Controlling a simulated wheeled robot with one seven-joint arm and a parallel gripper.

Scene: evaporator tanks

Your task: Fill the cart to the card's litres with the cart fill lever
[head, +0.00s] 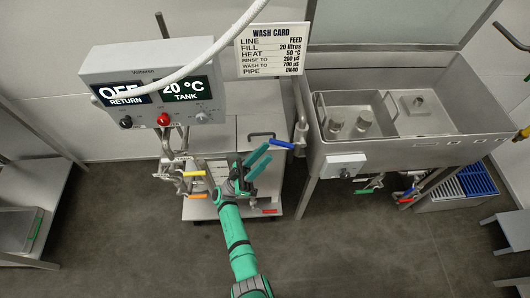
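A yellow lever (194,173), an orange lever (197,195) and a red lever (270,211) are around the cart. No label shows which is the cart fill lever.
The control box (150,75) shows OFF RETURN and 20 °C TANK, with a white hose (195,62) across it. A steel sink (410,110) stands right, with green (363,190) and red (405,201) levers below. The floor in front is clear.

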